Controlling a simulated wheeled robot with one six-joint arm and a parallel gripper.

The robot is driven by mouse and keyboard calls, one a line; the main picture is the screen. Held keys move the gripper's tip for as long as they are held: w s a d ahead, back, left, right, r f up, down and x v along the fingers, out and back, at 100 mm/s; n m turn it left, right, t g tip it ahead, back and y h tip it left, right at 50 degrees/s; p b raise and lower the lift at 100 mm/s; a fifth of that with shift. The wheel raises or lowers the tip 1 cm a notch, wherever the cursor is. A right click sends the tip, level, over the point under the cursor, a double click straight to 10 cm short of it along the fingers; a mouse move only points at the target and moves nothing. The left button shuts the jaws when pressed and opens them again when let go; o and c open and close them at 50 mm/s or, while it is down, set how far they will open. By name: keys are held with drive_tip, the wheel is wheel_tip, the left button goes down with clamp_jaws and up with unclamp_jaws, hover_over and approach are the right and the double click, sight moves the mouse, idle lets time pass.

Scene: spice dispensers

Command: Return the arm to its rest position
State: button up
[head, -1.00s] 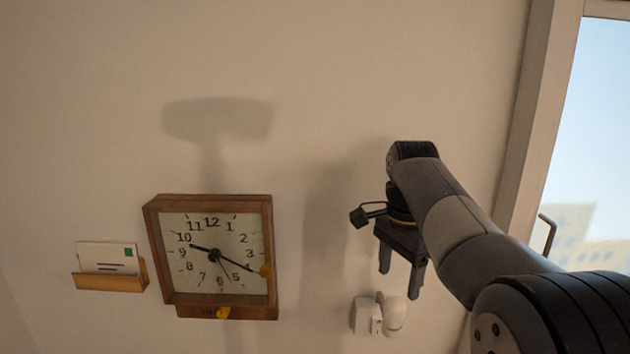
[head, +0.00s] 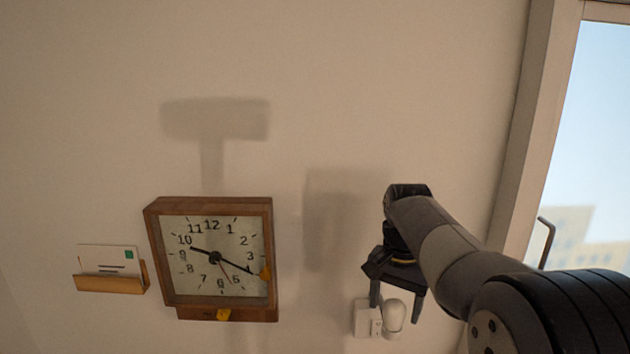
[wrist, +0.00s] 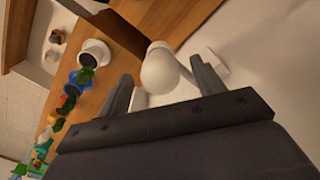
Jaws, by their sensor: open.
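My gripper (head: 396,293) hangs fingers-down from my bent arm in the right half of the head view. Its fingers are apart, and it overlaps a white wall fitting with a rounded knob (head: 394,317) in that picture. In the wrist view my gripper (wrist: 165,88) shows two dark fingers spread apart. The white knob (wrist: 160,72) appears in the gap between them, beyond the fingers. I see nothing gripped. Whether the fingers touch the fitting I cannot tell.
A wooden-framed clock (head: 272,240) and a letter holder (head: 108,283) are on the wall to the left. A window (head: 600,130) is at the right. The wrist view shows a wooden surface (wrist: 125,70), a white cup (wrist: 94,54) and several small coloured items (wrist: 72,92).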

drive_tip(key=shift+n, duration=0.4)
drive_tip(key=m, duration=0.4)
drive_tip(key=shift+m, duration=0.3)
drive_tip(key=m, duration=0.4)
drive_tip(key=shift+m, duration=0.4)
drive_tip(key=m, duration=0.4)
drive_tip(key=shift+w+m, duration=0.1)
drive_tip(key=shift+m, duration=1.8)
